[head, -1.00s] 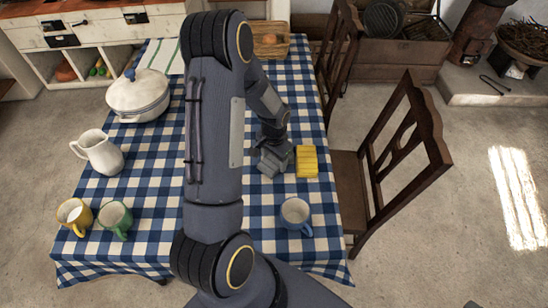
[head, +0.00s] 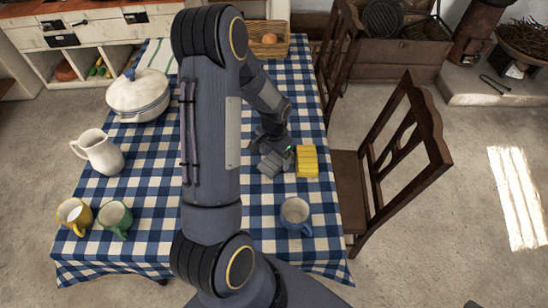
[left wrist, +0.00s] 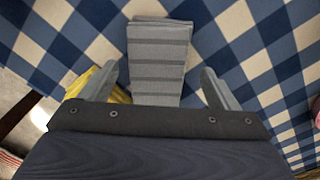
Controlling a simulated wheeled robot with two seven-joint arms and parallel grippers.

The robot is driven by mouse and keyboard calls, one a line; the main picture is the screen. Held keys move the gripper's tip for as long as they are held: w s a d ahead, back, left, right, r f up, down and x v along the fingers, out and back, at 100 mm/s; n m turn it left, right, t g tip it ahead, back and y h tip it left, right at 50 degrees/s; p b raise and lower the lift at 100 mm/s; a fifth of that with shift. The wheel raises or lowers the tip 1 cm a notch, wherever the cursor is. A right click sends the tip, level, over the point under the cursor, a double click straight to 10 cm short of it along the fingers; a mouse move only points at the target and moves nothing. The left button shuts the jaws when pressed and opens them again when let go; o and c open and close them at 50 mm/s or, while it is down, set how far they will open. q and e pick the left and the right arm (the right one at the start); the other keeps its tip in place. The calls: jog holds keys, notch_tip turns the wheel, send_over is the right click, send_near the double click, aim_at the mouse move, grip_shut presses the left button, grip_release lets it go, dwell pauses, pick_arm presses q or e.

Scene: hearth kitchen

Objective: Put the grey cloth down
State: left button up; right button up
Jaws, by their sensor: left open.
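The grey cloth (left wrist: 159,50) is a folded, striped strip in the left wrist view, between the fingers of my left gripper (left wrist: 161,72). The fingers are spread, with a gap on each side of the cloth. In the head view the grey cloth (head: 270,164) appears to lie on the checked tablecloth, just below my left gripper (head: 276,149) and left of a yellow folded cloth (head: 307,162). The gripper partly hides it. My right gripper is not in view.
A blue mug (head: 296,216) stands in front of the cloths. A white pitcher (head: 98,152), a lidded pot (head: 138,96), a yellow mug (head: 74,216) and a green mug (head: 115,219) stand on the left. A basket (head: 270,42) is at the back. A wooden chair (head: 392,160) is at the right.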

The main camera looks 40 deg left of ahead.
aim_at(274, 160)
pick_arm(q)
notch_tip(274, 160, up, 10)
jog(key=s+d+r+n+t+h, duration=0.1)
jog(key=s+d+r+t+h, duration=0.1)
jog(key=s+d+r, duration=0.4)
jog(key=s+d+r+n+t+h, duration=0.1)
jog(key=s+d+r+t, duration=0.2)
jog(key=s+d+r, duration=0.4)
jog(key=s+d, duration=0.2)
jog(key=s, duration=0.3)
jog(key=shift+r+n+t+h, duration=0.15)
jog(key=shift+n+t+h, duration=0.15)
jog(key=shift+n+h, duration=0.1)
jog(key=shift+a, duration=0.15)
